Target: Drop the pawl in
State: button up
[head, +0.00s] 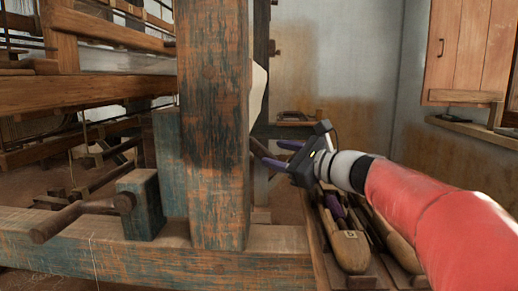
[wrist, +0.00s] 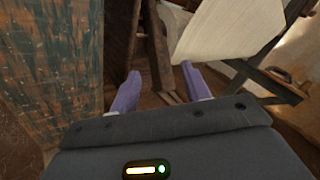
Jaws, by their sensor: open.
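My gripper (head: 274,154) is just right of the thick wooden post (head: 220,120), its purple fingers pointing left toward the loom. In the wrist view the two fingers (wrist: 161,72) stand apart with nothing held between them. A dark upright wooden bar (wrist: 158,50) shows beyond the gap between the fingers; I cannot tell whether they touch it. I cannot make out the pawl for sure in either view. The post hides part of the space left of my fingers in the head view.
A pale cloth (wrist: 225,28) hangs close beyond the right finger; its edge (head: 258,92) shows beside the post. A dark bar (wrist: 262,45) crosses at the right. Wooden shuttles (head: 350,248) lie on a bench below my arm. A shuttered window (head: 470,50) is at the right.

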aim_at(264, 150)
jog(key=x, duration=0.6)
jog(key=shift+w+a, duration=0.1)
jog(key=shift+a, duration=0.15)
grip_shut()
jog(key=shift+d+r, duration=0.1)
